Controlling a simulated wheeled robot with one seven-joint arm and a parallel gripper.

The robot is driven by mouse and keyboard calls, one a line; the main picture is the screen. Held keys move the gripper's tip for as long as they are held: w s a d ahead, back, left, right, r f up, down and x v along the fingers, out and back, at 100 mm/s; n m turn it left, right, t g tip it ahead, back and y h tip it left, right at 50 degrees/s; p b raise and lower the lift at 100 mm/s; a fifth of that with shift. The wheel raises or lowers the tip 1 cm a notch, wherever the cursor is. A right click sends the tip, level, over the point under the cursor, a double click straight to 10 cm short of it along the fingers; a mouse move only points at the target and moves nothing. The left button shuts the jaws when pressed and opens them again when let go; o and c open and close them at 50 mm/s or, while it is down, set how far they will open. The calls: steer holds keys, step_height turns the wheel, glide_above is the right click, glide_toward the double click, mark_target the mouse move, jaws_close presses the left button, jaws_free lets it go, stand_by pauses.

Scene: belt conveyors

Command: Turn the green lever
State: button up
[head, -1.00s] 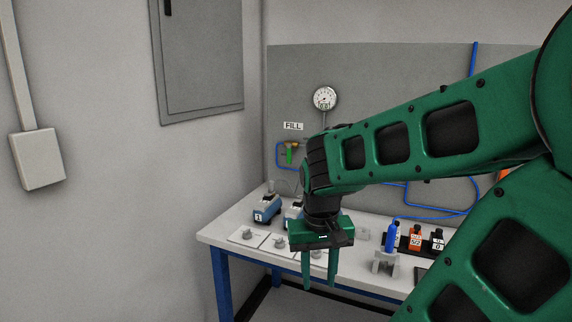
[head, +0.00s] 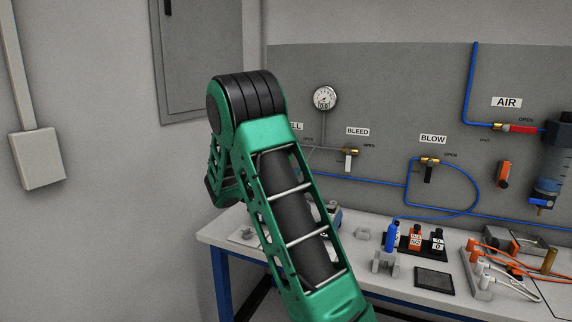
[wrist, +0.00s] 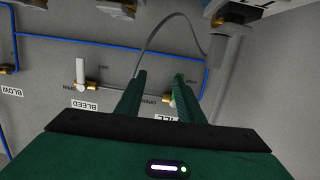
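In the wrist view, which shows the panel upside down, my gripper (wrist: 162,77) is open, with clear space between its two green fingers. The fingers point at the panel around the FILL valve, whose label is partly covered by my gripper. A small bright green piece (wrist: 179,78), which looks like the end of the green lever, shows at the right fingertip. The finger overlaps it, so I cannot tell whether they touch or which side it is on. In the head view, my arm hides the green lever and my gripper.
The BLEED valve's white lever (head: 348,160) and the BLOW valve's black lever (head: 428,172) are to the right on the panel. A pressure gauge (head: 324,98) is above. Blue tubing runs along the panel. Bottles and fittings stand on the bench (head: 222,237).

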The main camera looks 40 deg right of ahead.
steer(key=shift+t+h, duration=0.6)
steer(key=shift+t, duration=0.2)
steer(key=w+d, duration=0.2)
steer(key=d, duration=0.1)
steer(key=w+d, duration=0.3)
steer(key=w+d+r, duration=0.1)
steer(key=w+d, duration=0.2)
steer(key=shift+w, duration=0.25)
steer(key=shift+n, duration=0.3)
jaws_close()
